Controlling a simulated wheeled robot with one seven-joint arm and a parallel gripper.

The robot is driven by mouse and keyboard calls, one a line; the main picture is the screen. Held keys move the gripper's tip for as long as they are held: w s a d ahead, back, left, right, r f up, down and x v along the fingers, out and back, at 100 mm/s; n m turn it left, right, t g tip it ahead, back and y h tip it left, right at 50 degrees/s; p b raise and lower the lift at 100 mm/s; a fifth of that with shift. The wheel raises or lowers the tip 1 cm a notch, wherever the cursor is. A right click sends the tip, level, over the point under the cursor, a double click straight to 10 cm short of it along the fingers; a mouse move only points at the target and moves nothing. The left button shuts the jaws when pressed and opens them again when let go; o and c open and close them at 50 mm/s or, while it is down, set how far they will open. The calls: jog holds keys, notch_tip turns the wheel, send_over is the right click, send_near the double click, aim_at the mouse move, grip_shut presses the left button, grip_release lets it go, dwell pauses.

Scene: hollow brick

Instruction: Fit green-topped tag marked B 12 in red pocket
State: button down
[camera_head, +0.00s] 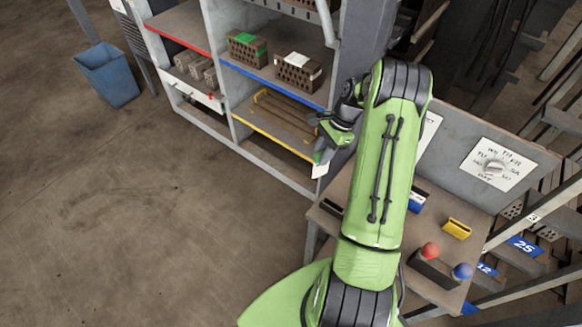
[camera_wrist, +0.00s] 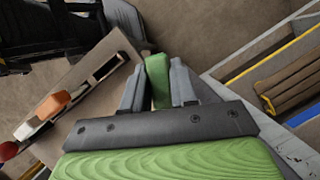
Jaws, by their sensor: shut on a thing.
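My gripper (camera_head: 328,150) is shut on a tag. In the wrist view the tag's green top (camera_wrist: 157,82) shows between the two grey fingers (camera_wrist: 159,88). In the head view the tag's white lower part (camera_head: 320,170) hangs below the gripper, in front of the shelves and off the left end of the bench. Its marking cannot be read. In the wrist view an orange-red block (camera_wrist: 52,105), apparently the red pocket, stands on the bench left of the tag. In the head view my arm hides that spot.
The bench (camera_head: 440,275) carries a dark slotted piece (camera_head: 331,207), a blue-and-white block (camera_head: 417,201), a yellow block (camera_head: 457,228), a red ball (camera_head: 430,251) and a blue ball (camera_head: 462,271). Shelves with bricks (camera_head: 297,72) stand behind. A blue bin (camera_head: 107,75) stands far left; floor there is clear.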

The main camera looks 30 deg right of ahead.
jog(key=s+d+r+m+t+h+p, duration=0.1)
jog(key=s+d+r+m+t, duration=0.1)
jog(key=s+d+r+m, duration=0.35)
jog(key=s+d+r+m+t+h+p, duration=0.1)
jog(key=s+d+r+m+t+h, duration=0.15)
jog(key=d+m, duration=0.5)
jog(key=shift+g+y, duration=0.35)
jog(key=f+b, duration=0.2)
jog(key=d+f+b, duration=0.1)
jog(key=f+b, duration=0.2)
jog(key=shift+s+f+b, duration=0.1)
jog(key=shift+s+b, duration=0.1)
jog(key=shift+b, duration=0.15)
jog(key=shift+f, duration=0.4)
jog(key=shift+f+b, duration=1.5)
jog(key=shift+f, duration=1.3)
jog(key=c, duration=0.8)
grip_release()
